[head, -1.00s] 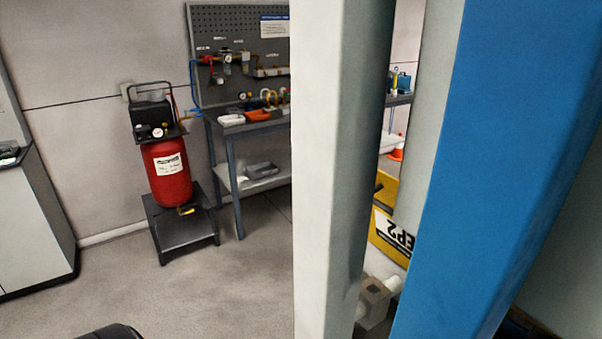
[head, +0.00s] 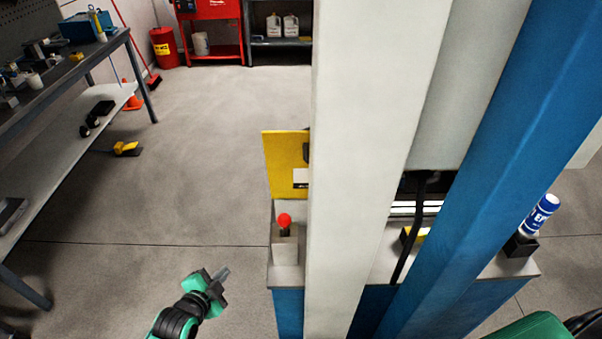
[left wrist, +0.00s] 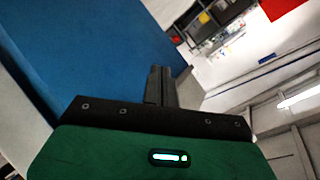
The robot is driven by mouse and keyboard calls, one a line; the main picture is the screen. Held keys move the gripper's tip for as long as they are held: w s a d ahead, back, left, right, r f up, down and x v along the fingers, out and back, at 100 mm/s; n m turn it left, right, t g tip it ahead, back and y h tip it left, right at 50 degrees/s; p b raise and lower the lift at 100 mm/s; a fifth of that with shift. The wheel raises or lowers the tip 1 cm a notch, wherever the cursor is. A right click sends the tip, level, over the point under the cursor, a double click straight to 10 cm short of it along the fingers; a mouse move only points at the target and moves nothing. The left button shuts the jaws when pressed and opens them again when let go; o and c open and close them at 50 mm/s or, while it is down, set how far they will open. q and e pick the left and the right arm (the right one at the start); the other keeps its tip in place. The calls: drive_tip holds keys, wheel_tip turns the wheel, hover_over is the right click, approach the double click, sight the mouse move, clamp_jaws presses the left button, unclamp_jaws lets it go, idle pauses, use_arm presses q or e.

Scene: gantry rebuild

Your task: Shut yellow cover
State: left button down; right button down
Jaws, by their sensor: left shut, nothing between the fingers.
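The yellow cover (head: 287,165) stands upright, raised at the far edge of a grey-topped blue cabinet, left of a pale column that hides its right part. A white label shows low on it. My left gripper (head: 224,273) is shut and empty, to the left of the cabinet and nearer to me than the cover, apart from both. Its closed fingers (left wrist: 160,86) show in the left wrist view beside a large blue surface. My right gripper is not in view; only a green part of my right arm shows at the bottom right.
A red knob (head: 284,220) stands on the cabinet top (head: 287,273) in front of the cover. The pale column (head: 360,170) and a blue post (head: 500,150) block the middle and right. A workbench (head: 80,75) stands at left.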

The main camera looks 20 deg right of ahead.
use_arm(q)
drive_tip(key=s+d+r+m+h+p, duration=0.1)
drive_tip(key=d+r+m+h, duration=0.15)
drive_tip(key=r, duration=0.65)
drive_tip(key=s+d+r+m+h, duration=0.1)
drive_tip(key=s+d+r+m, duration=0.15)
drive_tip(key=r, duration=0.55)
drive_tip(key=s+d+r+m+g+h+p, duration=0.1)
drive_tip(key=s+d+r+m+h, duration=0.2)
drive_tip(key=s+r, duration=0.5)
drive_tip(key=s+d+r+m+g+h+p, duration=0.15)
drive_tip(key=s+r+m, duration=0.35)
drive_tip(key=r, duration=0.6)
drive_tip(key=w+d+p, duration=0.6)
drive_tip(key=w+d, duration=0.3)
drive_tip(key=d, duration=0.1)
drive_tip(key=shift+w+r+m+h, duration=0.25)
drive_tip(key=shift+r+m+h, duration=0.05)
drive_tip(key=shift+h, duration=0.1)
